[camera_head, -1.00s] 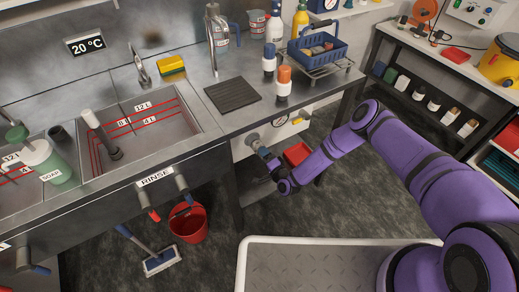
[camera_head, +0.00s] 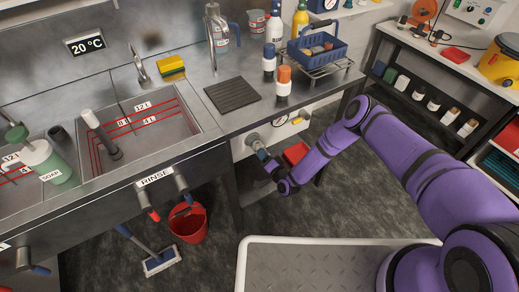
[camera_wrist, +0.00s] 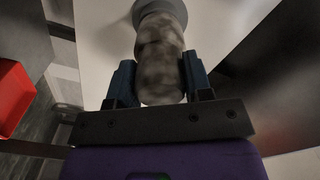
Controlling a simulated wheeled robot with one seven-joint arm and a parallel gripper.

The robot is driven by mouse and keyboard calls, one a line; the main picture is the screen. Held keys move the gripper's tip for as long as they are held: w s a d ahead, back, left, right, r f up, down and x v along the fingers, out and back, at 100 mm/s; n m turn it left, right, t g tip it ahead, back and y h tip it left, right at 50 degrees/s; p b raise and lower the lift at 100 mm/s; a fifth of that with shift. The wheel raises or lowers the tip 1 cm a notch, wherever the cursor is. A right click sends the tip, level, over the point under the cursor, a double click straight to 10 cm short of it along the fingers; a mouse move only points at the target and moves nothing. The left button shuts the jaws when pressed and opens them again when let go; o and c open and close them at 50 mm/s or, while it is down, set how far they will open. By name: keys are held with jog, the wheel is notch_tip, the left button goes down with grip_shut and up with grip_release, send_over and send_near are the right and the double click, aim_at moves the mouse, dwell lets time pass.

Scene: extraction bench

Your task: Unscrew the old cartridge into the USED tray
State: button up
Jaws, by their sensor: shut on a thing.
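The old cartridge (camera_wrist: 160,55) is a mottled grey-brown cylinder in the wrist view. Its far end meets a round grey collar (camera_wrist: 152,8) on a pale panel. My gripper (camera_wrist: 157,85) is shut on the cartridge, with one dark blue finger on each side. In the head view my gripper (camera_head: 262,154) is under the counter at the pale panel (camera_head: 280,133), and the cartridge there is mostly hidden. A red tray (camera_head: 296,153) stands low behind my arm. It also shows at the left of the wrist view (camera_wrist: 14,97). I cannot read a label on it.
The counter above holds a blue basket (camera_head: 318,46), an orange-capped bottle (camera_head: 284,84) and a black mat (camera_head: 232,94). A red bucket (camera_head: 188,222) and a mop (camera_head: 160,260) are on the floor at left. Shelves with bottles stand at right.

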jog(key=shift+s+d, duration=0.25)
jog(key=shift+s, duration=0.1)
jog(key=shift+v, duration=2.5)
